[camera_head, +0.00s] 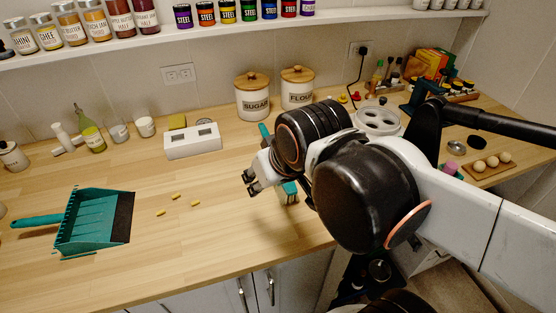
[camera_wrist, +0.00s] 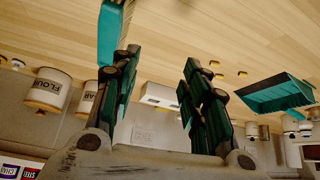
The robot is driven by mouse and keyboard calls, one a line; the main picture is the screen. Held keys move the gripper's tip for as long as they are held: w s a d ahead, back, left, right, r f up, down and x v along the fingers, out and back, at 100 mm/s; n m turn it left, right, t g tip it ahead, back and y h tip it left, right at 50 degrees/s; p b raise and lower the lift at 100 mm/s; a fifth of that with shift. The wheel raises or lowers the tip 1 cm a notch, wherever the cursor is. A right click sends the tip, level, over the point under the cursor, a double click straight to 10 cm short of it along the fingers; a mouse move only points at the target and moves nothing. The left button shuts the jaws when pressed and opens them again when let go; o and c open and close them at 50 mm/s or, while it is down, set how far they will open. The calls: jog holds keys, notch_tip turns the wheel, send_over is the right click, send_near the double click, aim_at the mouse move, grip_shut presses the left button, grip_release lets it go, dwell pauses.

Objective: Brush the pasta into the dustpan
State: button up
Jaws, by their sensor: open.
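The teal dustpan (camera_head: 85,222) lies on the wooden counter at the left, its handle to the left and its dark lip to the right; it also shows in the wrist view (camera_wrist: 272,97). Several small yellow pasta pieces (camera_head: 195,203) lie loose on the counter right of the lip, and in the wrist view (camera_wrist: 242,73). The teal brush (camera_head: 290,189) is partly hidden behind my arm. My gripper (camera_head: 250,182) is open and empty, left of the brush. In the wrist view the brush (camera_wrist: 114,28) appears beside one finger of my gripper (camera_wrist: 160,62); contact cannot be told.
A white box-like holder (camera_head: 193,142) stands behind the pasta. Sugar (camera_head: 252,98) and flour (camera_head: 297,88) canisters stand at the back. Small jars and bottles (camera_head: 92,135) line the back left. The counter between pasta and gripper is clear.

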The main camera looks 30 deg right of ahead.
jog(key=w+d+r+g+p, duration=0.2)
jog(key=w+r+p, duration=0.3)
jog(key=w, duration=0.1)
jog(key=m+g+p, duration=0.2)
jog(key=g+p, duration=0.3)
jog(key=p, duration=0.8)
send_over(265, 132)
notch_tip(265, 132, down, 4)
jog(key=shift+d+r, duration=0.1)
jog(key=shift+r, duration=0.1)
jog(key=shift+f, duration=0.15)
notch_tip(265, 132, down, 9)
jog(key=b, duration=0.6)
